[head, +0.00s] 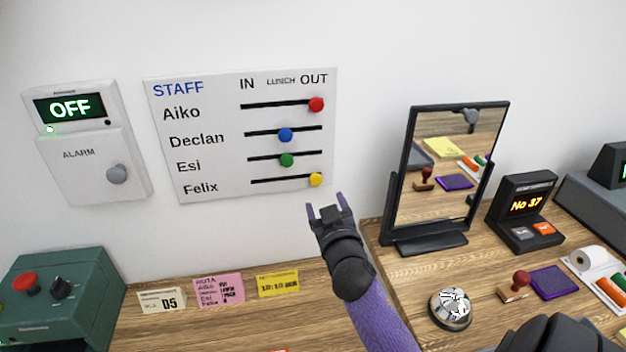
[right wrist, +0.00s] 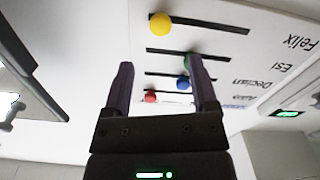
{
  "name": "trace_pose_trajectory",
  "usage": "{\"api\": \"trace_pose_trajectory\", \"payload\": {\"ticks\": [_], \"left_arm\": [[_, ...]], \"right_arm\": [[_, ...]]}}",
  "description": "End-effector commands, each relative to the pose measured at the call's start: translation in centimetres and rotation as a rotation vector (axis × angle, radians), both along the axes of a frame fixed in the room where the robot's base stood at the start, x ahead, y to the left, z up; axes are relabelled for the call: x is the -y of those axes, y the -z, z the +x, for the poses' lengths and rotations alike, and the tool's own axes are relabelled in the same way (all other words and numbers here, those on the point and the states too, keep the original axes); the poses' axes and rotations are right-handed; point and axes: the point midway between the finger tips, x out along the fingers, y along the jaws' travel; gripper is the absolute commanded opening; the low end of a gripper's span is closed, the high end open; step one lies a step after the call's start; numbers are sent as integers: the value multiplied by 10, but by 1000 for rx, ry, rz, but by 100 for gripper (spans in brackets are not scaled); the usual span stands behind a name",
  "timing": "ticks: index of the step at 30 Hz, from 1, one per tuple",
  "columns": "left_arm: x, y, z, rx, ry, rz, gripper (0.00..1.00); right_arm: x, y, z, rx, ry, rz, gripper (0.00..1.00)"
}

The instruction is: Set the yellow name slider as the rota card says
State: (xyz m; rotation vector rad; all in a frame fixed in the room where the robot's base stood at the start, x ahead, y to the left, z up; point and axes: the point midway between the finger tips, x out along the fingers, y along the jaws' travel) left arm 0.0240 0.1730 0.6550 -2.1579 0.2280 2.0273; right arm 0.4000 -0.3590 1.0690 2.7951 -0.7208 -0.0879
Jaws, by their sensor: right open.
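The white staff board (head: 215,135) hangs on the wall with IN, LUNCH and OUT columns. The yellow slider knob (head: 316,180) is at the OUT end of Felix's slot; it also shows in the right wrist view (right wrist: 160,24). The pink rota card (head: 210,293) stands on the wooden top below; its names show, but its right column is too small to read. My right gripper (head: 325,203) is open and empty, just below the yellow knob and apart from it. In the right wrist view its fingers (right wrist: 161,66) point toward the board. My left gripper is not in view.
The red knob (head: 316,104) is at OUT; the blue (head: 285,135) and green (head: 286,160) knobs are under LUNCH. A framed mirror (head: 450,165) stands right of my right arm, with a bell (head: 450,308) before it. An alarm box (head: 85,165) hangs left.

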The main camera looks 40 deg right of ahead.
Motion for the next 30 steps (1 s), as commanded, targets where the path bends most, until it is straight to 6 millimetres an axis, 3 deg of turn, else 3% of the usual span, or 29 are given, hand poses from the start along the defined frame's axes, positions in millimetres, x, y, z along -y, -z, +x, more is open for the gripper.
{"api": "trace_pose_trajectory", "payload": {"ticks": [10,15,22,30], "left_arm": [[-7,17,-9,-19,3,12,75],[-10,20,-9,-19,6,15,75],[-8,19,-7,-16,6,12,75],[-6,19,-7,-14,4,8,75]], "right_arm": [[36,4,65,-5,1,1,75],[42,3,77,-5,-1,2,75],[43,2,78,-7,0,3,75],[42,3,77,-7,0,3,20]]}}
